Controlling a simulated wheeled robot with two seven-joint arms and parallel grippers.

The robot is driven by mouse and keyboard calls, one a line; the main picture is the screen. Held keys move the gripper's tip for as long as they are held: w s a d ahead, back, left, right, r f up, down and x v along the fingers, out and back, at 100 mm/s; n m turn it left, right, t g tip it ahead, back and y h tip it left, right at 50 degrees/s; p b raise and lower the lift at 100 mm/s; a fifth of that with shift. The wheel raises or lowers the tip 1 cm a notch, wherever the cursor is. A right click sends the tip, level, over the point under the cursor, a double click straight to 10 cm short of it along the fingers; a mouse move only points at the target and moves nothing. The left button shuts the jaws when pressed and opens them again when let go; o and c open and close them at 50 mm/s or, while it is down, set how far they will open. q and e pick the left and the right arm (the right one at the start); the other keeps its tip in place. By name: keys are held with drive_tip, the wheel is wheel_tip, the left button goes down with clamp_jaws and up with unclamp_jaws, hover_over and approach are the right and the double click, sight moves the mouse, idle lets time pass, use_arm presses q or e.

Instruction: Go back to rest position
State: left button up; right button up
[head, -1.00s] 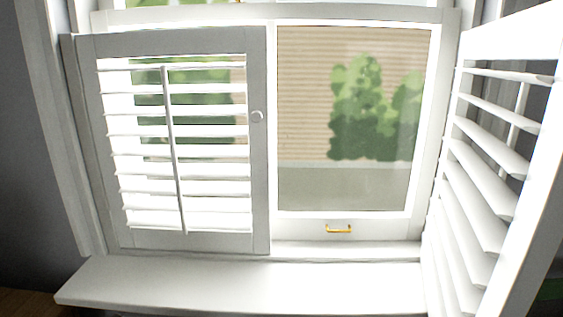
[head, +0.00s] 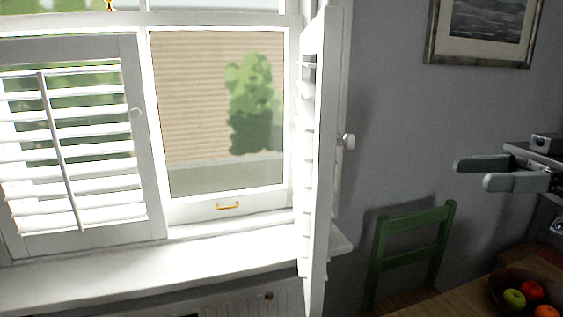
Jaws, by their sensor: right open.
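My right gripper (head: 472,173) comes in from the right edge of the head view, in front of the grey wall. Its two grey fingers are apart with nothing between them. It is well to the right of the open shutter and touches nothing that I can see. My left gripper is not in view. The left white louvred shutter (head: 150,170) is closed over the left part of the window. The right shutter (head: 317,150) stands swung open, seen nearly edge-on, with a round white knob (head: 347,142) on its right side.
A white sill (head: 130,272) runs below the window, with a radiator (head: 245,300) under it. A green chair (head: 412,228) stands by the wall. A wooden table (head: 435,303) with a dark fruit bowl (head: 497,285) is at the lower right. A framed picture (head: 428,45) hangs above.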

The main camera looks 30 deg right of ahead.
drive_tip(key=w+a+f+m+h+p, duration=0.1)
drive_tip(key=w+a+f+m+h, duration=0.15)
drive_tip(key=a, duration=0.25)
drive_tip(key=w+a+f+m+g+h+p, duration=0.1)
drive_tip(key=w+a+f+m+h, duration=0.15)
drive_tip(key=a+f, duration=0.2)
drive_tip(key=w+a+f+m+h+p, duration=0.1)
drive_tip(key=w+a+f+m, duration=0.15)
drive_tip(key=a, duration=0.35)
drive_tip(key=a+f+m+g+h+p, duration=0.1)
drive_tip(key=a+f+m+h, duration=0.1)
drive_tip(key=f, duration=0.9)
drive_tip(key=a+f+m+g+h+p, duration=0.1)
drive_tip(key=a+f+m+g+h, duration=0.1)
drive_tip(key=f, duration=0.8)
drive_tip(key=shift+a+f+m+h+p, duration=0.35)
drive_tip(key=shift+a+m, duration=0.2)
drive_tip(key=shift+a, duration=0.35)
drive_tip(key=shift+r, duration=0.1)
